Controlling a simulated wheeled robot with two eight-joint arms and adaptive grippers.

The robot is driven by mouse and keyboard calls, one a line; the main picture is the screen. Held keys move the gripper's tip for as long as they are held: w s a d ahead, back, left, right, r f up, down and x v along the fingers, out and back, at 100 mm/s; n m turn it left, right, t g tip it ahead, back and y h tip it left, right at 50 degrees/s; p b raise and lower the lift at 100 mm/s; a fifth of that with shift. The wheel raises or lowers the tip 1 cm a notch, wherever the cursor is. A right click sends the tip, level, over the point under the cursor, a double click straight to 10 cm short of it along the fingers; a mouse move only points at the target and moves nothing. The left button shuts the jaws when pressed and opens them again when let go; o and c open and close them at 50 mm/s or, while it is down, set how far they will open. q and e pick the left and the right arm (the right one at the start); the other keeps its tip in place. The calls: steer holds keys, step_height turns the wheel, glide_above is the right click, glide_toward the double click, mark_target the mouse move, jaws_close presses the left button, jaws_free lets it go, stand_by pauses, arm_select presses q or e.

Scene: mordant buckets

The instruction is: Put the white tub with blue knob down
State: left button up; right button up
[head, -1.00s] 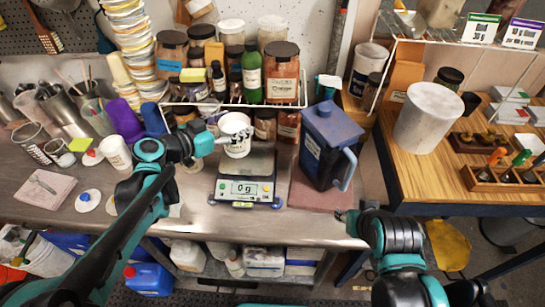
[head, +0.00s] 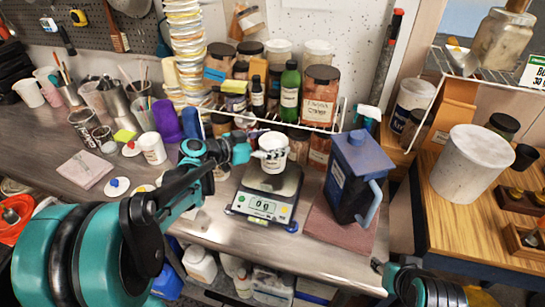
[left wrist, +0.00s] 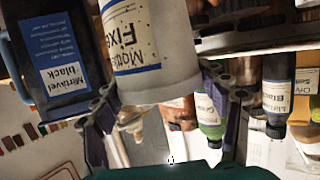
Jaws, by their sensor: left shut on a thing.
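My left gripper (head: 255,153) is shut on a white tub (head: 274,158) with a dark-marked label. It holds the tub upright over the plate of the digital scale (head: 264,207), whose display reads 0 g. Whether the tub's base touches the plate is hard to tell. In the left wrist view the tub (left wrist: 150,45) sits between the gripper's fingers (left wrist: 165,108), its label partly readable. No knob shows on the tub. A white lid with a blue knob (head: 117,187) lies on the bench at left. My right gripper (head: 379,266) is at the lower right, its fingers unclear.
A dark blue lidded jug (head: 350,180) stands on a board right of the scale. A wire rack with jars (head: 320,97) stands close behind. Another white tub (head: 152,148) and a pink cloth (head: 84,170) are at left. Bare steel bench lies in front.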

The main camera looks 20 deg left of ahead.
arm_select(q)
steer(key=shift+w+a+f, duration=0.15)
steer(key=shift+a+f, duration=0.05)
step_height(320, 180, down, 3)
steer(key=shift+f+b, duration=0.2)
steer(key=shift+b, duration=0.75)
steer(key=shift+f, duration=0.3)
steer(key=shift+r, duration=0.15)
steer(key=shift+f, duration=0.2)
steer(key=o, duration=1.8)
